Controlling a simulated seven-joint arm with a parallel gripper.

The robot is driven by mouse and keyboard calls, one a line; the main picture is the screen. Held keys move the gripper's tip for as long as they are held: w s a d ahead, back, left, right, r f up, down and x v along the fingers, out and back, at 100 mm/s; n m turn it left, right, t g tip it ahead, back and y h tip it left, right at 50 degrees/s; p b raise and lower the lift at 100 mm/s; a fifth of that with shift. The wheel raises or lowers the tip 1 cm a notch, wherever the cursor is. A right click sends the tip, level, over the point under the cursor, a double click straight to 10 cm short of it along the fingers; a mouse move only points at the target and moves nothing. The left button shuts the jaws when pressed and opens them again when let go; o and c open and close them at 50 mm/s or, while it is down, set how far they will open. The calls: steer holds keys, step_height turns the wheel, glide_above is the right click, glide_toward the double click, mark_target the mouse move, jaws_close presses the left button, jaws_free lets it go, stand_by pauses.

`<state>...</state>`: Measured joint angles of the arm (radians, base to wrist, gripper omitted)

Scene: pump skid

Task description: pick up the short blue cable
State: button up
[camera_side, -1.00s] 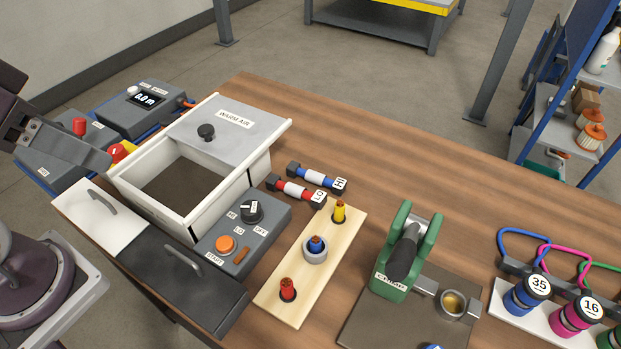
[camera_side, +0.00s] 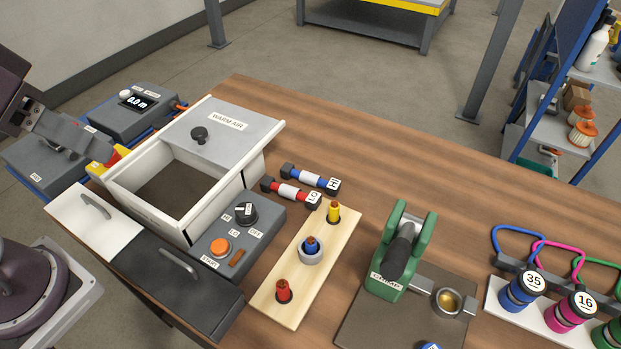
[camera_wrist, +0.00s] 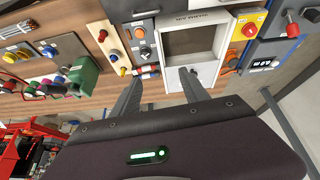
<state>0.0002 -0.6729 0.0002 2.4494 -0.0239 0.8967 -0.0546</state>
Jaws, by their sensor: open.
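The short blue cable (camera_side: 311,245) stands upright in a grey ring on a pale wooden strip (camera_side: 272,307), with its copper-coloured end showing on top. A yellow cable (camera_side: 334,211) and a red cable (camera_side: 283,289) stand at either side of it on the strip. The blue cable also shows small in the wrist view (camera_wrist: 116,55). My gripper (camera_wrist: 160,76) is open with nothing between its fingers. In the side view it is at the far left, by the drawer box, well away from the cable.
The white WARM AIR box (camera_side: 222,122) and the grey START panel (camera_side: 237,245) stand left of the strip. A green crimp tool (camera_side: 396,250) stands right of it. Red (camera_side: 290,192) and blue (camera_side: 311,179) labelled pieces lie behind. Numbered spools (camera_side: 521,292) are at far right.

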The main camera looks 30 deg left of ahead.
steer(key=w+d+r+n+g+h, duration=0.15)
steer(key=w+n, duration=0.25)
steer(key=w, duration=0.6)
steer(key=n+g+h, duration=0.3)
steer(key=n, duration=1)
glide_above(308, 174)
steer(key=s+a, duration=0.1)
steer(key=a, duration=0.2)
step_height(308, 174, down, 24)
steer(key=shift+n+g, duration=0.25)
steer(key=shift+n, duration=0.25)
steer(key=x, duration=0.7)
steer(key=a+x, duration=0.1)
steer(key=x, duration=0.2)
steer(key=shift+w+f, duration=0.3)
steer(key=shift+f, duration=0.3)
steer(key=shift+f, duration=0.25)
jaws_close()
